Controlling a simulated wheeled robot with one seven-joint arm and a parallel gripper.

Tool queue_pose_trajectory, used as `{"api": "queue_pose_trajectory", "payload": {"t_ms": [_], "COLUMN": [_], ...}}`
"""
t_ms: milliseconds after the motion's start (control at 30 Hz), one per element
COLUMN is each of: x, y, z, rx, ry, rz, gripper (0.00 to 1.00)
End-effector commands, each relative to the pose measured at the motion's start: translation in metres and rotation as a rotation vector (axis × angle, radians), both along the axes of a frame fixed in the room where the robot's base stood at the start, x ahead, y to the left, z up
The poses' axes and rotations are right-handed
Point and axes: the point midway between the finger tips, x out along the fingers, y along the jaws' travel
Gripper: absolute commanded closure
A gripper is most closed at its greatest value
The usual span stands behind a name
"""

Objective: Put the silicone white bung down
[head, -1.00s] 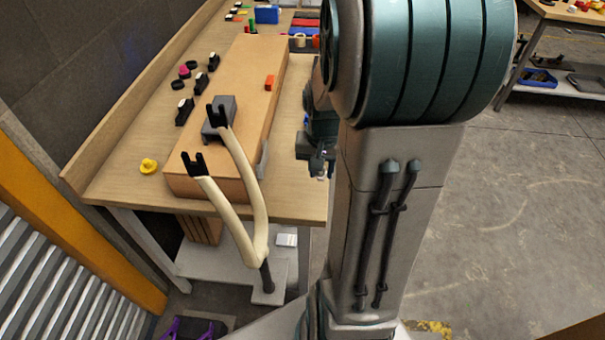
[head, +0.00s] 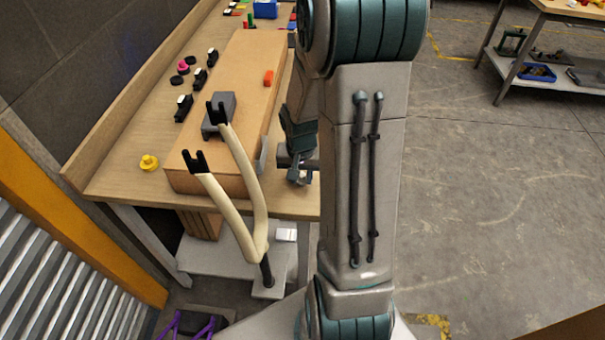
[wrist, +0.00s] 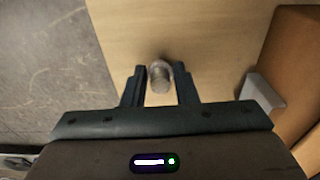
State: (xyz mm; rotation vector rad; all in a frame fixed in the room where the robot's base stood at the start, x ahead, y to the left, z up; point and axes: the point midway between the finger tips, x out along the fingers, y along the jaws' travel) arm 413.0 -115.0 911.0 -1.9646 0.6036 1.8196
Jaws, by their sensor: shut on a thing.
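In the wrist view my gripper (wrist: 160,88) is shut on the white bung (wrist: 160,76), a small pale, rounded piece between the two dark fingertips. Bare wooden tabletop lies behind it in that view; I cannot tell whether the bung touches it. In the head view my gripper (head: 301,178) is at the right front part of the workbench (head: 230,208), beside the brown box-like block. The bung is too small to make out clearly there.
A long brown block (head: 250,90) lies on the bench, with a grey holder (head: 222,108) and an orange piece (head: 268,78) on top. A yellow knob (head: 149,162) and several black parts lie left. A cream forked stand (head: 240,205) rises in front.

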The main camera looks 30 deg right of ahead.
Motion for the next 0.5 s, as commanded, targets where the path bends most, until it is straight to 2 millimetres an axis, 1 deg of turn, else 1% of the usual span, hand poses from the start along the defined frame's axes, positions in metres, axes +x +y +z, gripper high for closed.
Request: {"api": "queue_pose_trajectory", "payload": {"t_ms": [167,200,267,300,500], "x": [0.0001,0.0001,0.0002,0.0002,0.0001], "y": [0.0002,0.0002,0.0003,0.0003,0.0000], "z": [-0.0049,-0.0048,-0.0035,-0.0035,-0.0034], "rx": [0.000,0.000,0.000,0.000,0.000], "ry": [0.000,0.000,0.000,0.000,0.000], "rz": [0.000,0.001,0.001,0.001,0.000], "gripper": [0.95,0.71,0.54,0.52,0.52]}}
